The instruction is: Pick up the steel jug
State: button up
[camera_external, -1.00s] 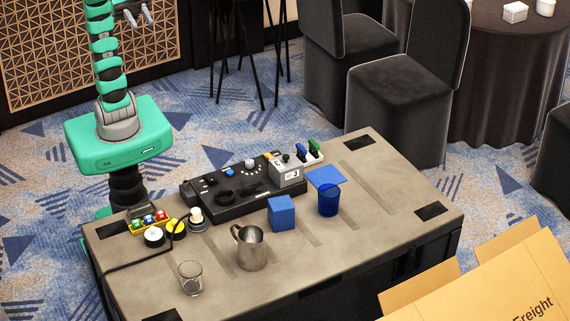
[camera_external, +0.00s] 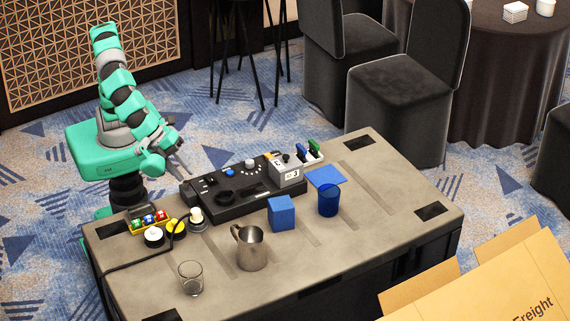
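The steel jug (camera_external: 251,250) stands upright on the grey table (camera_external: 330,262), left of the middle, with its handle towards the upper left. My gripper (camera_external: 183,172) is above the table's back left edge, behind and left of the jug and well apart from it. Its fingers look spread with nothing between them. A black control panel (camera_external: 222,205) lies between my gripper and the jug.
A clear glass (camera_external: 191,278) stands in front and left of the jug. A blue cube (camera_external: 281,214) and blue cup (camera_external: 328,201) are to its right. Round buttons (camera_external: 154,236) and a black cable lie to its left. A cardboard box (camera_external: 490,285) is at the lower right.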

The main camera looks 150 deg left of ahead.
notch_tip(320, 180, down, 16)
jog(key=w+a+m+g+y+b, duration=0.1)
jog(key=m+g+y, duration=0.1)
jog(key=m+y, duration=0.25)
jog(key=shift+m+h, duration=0.25)
jog(key=shift+h, duration=0.2)
jog(key=shift+a+r+b+x, duration=0.15)
jog(key=shift+b+x, duration=0.75)
jog(key=shift+x, duration=2.6)
jog(key=shift+a+r+b+x, duration=0.1)
jog(key=shift+b+x, duration=0.75)
jog(key=shift+x, duration=2.6)
jog(key=shift+s, duration=0.1)
grip_shut()
